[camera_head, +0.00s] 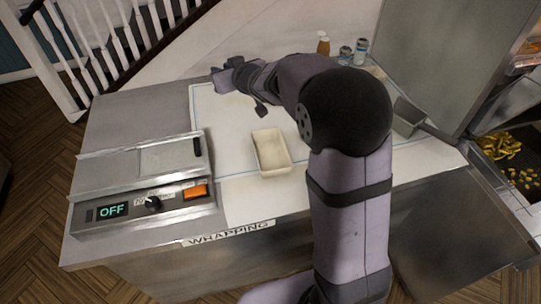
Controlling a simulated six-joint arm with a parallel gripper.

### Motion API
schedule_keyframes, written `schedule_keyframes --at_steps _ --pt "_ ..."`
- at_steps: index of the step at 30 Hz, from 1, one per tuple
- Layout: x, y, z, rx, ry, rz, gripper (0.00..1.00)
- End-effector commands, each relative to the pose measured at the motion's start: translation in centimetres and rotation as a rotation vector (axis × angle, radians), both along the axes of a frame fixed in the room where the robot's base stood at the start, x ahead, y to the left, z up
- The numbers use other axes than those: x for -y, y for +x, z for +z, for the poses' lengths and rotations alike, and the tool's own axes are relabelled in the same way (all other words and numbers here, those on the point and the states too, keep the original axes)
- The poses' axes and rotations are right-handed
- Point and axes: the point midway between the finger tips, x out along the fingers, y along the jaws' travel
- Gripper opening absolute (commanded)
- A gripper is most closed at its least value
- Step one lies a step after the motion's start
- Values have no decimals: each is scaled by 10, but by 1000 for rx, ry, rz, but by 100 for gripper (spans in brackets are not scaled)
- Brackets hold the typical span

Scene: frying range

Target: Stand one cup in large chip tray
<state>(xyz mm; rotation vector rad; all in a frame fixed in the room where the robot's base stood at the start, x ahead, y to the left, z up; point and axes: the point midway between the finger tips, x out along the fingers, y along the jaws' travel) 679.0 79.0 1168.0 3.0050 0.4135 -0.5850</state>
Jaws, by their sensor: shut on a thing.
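A cream rectangular tray (257,164) lies on the white wrapping surface near the middle of the counter. Its inside looks empty. My gripper (222,76) is beyond the tray and to its left, near the far left part of the white surface. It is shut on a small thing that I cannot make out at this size. No cup can be told clearly in this view. My arm crosses the right part of the counter and hides some of it.
A wrapping machine (138,180) reading OFF stands on the left of the counter. A brown bottle (323,44) and small jars (345,55) stand at the back. A metal scoop (407,117) is at the right, with chips (500,148) beyond. White surface around the tray is clear.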

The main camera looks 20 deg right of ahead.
Motion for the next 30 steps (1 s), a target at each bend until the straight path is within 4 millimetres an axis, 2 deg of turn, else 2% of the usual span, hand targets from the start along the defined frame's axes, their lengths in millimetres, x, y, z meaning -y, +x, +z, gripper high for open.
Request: schedule_keyframes --at_steps 8,14,20,27,30 --pt "3 9 14 2 -1 117 0" --pt "10 9 16 1 5 313 0" --pt "27 -15 -9 -1 10 553 0" --pt "64 -63 -54 5 13 773 0" --pt "76 -77 -66 8 13 820 0"
